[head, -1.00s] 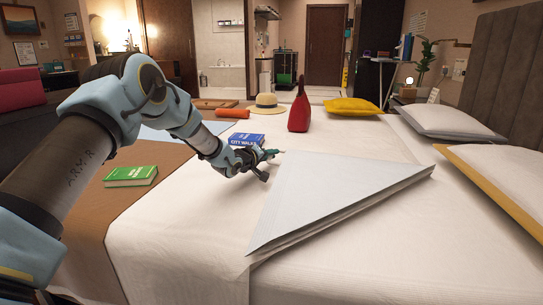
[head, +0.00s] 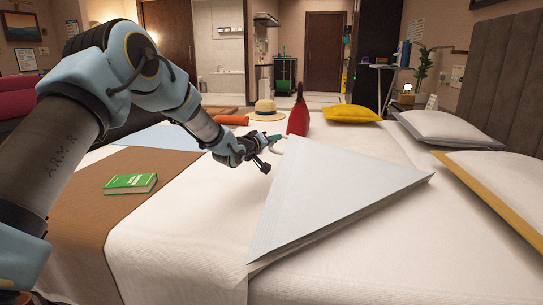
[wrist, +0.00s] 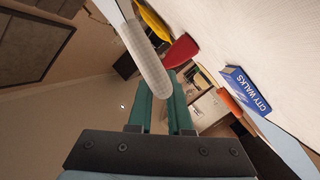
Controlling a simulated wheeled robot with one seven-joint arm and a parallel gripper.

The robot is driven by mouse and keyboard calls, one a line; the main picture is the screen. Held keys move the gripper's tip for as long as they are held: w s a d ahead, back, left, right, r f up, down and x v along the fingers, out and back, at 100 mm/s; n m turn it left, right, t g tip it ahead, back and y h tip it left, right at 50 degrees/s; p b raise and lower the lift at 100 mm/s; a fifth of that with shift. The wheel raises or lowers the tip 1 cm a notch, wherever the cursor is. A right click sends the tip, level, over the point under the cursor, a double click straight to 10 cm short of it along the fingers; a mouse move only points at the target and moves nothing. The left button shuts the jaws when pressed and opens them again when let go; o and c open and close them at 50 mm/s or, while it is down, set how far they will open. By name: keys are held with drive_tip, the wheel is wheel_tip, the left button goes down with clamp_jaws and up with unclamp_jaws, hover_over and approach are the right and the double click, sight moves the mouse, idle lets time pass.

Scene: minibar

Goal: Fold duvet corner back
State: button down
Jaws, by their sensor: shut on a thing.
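The duvet's pale triangular flap (head: 325,195) lies across the white bed, its far left corner raised towards my gripper. My gripper (head: 277,146) is at that corner in the head view, above the bed. In the wrist view, my gripper's teal fingers (wrist: 160,90) are close together, with a white rounded edge of the duvet (wrist: 148,62) at their tips. My gripper is shut on the duvet corner. The exact grip is partly hidden in both views.
A green book (head: 130,183) lies on the brown runner (head: 75,225). A blue City Walks book (wrist: 245,90) lies near my gripper.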

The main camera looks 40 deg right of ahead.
drive_tip(key=s+a+r+m+h+b, duration=0.2)
drive_tip(key=s+r+m, duration=0.4)
drive_tip(key=s+r, duration=0.7)
drive_tip(key=shift+a+r+t+h+b, duration=0.4)
drive_tip(key=shift+r+b, duration=0.85)
drive_tip(key=shift+r, duration=0.65)
drive_tip(key=c, duration=0.8)
unclamp_jaws()
drive_tip(key=shift+c, duration=0.2)
drive_tip(key=v, duration=1.1)
drive_tip(key=shift+p, duration=0.45)
